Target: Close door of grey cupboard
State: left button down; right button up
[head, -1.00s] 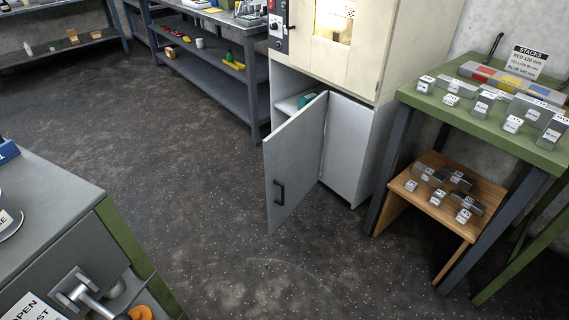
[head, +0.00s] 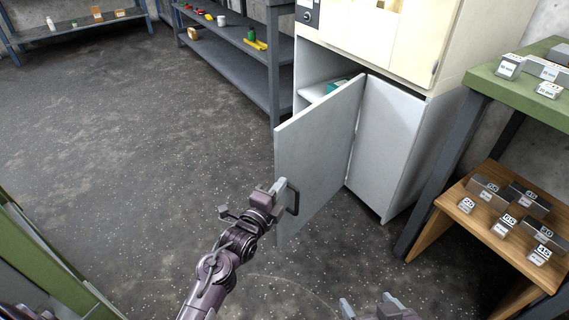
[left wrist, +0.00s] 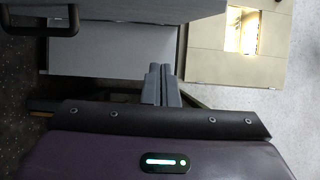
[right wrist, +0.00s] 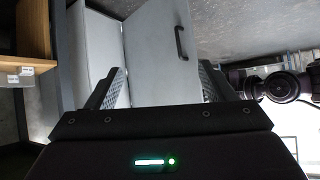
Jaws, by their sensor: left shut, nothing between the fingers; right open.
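The grey cupboard (head: 388,140) stands under a cream oven-like unit. Its door (head: 322,140) stands open, swung out toward me, with a shelf visible behind it. The dark handle (head: 293,197) is near the door's free edge. My left gripper (head: 280,186) is shut and empty, and overlaps the door beside the handle; contact cannot be told. In the left wrist view, the shut fingers (left wrist: 160,84) are apart from the handle (left wrist: 62,21) at the upper left. My right gripper (head: 368,304) is open and empty at the bottom; its view shows the door (right wrist: 158,45) ahead.
A green table (head: 535,90) and a low wooden stand (head: 455,205) with several labelled grey blocks are at the right. A dark shelf unit (head: 235,60) is behind, at the left. A green-edged bench (head: 35,265) is at the lower left. The floor between is open.

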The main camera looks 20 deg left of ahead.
aim_at(282, 161)
pick_arm(q)
jog(key=w+b, duration=0.1)
jog(key=w, duration=0.2)
jog(key=w+a+b, duration=0.1)
jog(key=w, duration=0.2)
jog(key=w+a+b, duration=0.1)
jog(key=w, duration=0.3)
jog(key=shift+a+f, duration=0.1)
jog(key=shift+a, duration=0.1)
pick_arm(e)
jog(key=w+r+t+y, duration=0.2)
jog(key=r+t, duration=0.4)
jog(key=r, duration=0.5)
jog(key=w+r+t+y, duration=0.2)
jog(key=r+t, duration=0.3)
jog(key=r, duration=0.7)
jog(key=shift+w+t, duration=0.4)
jog(key=shift+w, duration=0.25)
jog(key=shift+d, duration=0.1)
